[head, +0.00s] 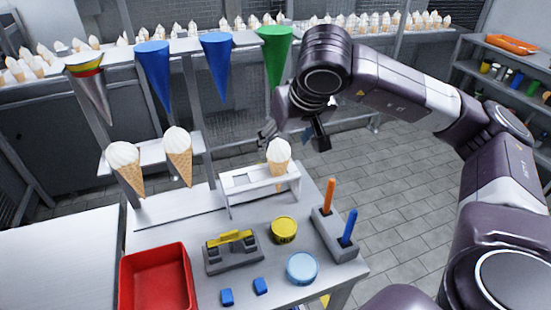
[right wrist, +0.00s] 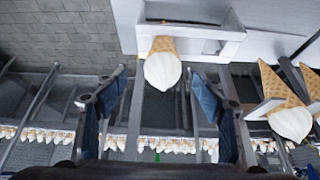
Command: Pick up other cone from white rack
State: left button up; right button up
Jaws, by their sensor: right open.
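A waffle cone with white ice cream (head: 280,152) stands upright in the white rack (head: 240,187) on the table. The cone also shows in the right wrist view (right wrist: 163,68), held in the rack (right wrist: 215,45). My right gripper (head: 294,133) is open and empty behind and beside this cone. In the right wrist view its blue-padded fingers (right wrist: 155,95) are spread apart, with the cone's white top ahead between them. Two more cones, a left one (head: 124,160) and a right one (head: 178,150), stand in a shelf further left. My left gripper is out of view.
A red bin (head: 157,280), a grey block with a yellow top (head: 232,250), a yellow tin (head: 284,230), a light blue lid (head: 301,268) and a holder with orange and blue sticks (head: 335,235) occupy the table. Blue and green paper cones (head: 275,50) hang behind.

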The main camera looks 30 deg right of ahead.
aim_at(282, 148)
jog(key=p+x, duration=0.1)
jog(key=x, duration=0.1)
jog(key=shift+f, duration=0.4)
jog(key=x, duration=0.2)
jog(key=shift+w+a+f+p, duration=0.1)
jog(key=shift+w+f+p, duration=0.15)
jog(key=shift+p, duration=0.1)
jog(key=shift+x, duration=0.75)
jog(key=c, duration=0.9)
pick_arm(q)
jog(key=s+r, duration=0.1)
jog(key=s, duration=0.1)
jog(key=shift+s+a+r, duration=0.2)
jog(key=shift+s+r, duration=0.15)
pick_arm(e)
jog(key=shift+c, duration=0.2)
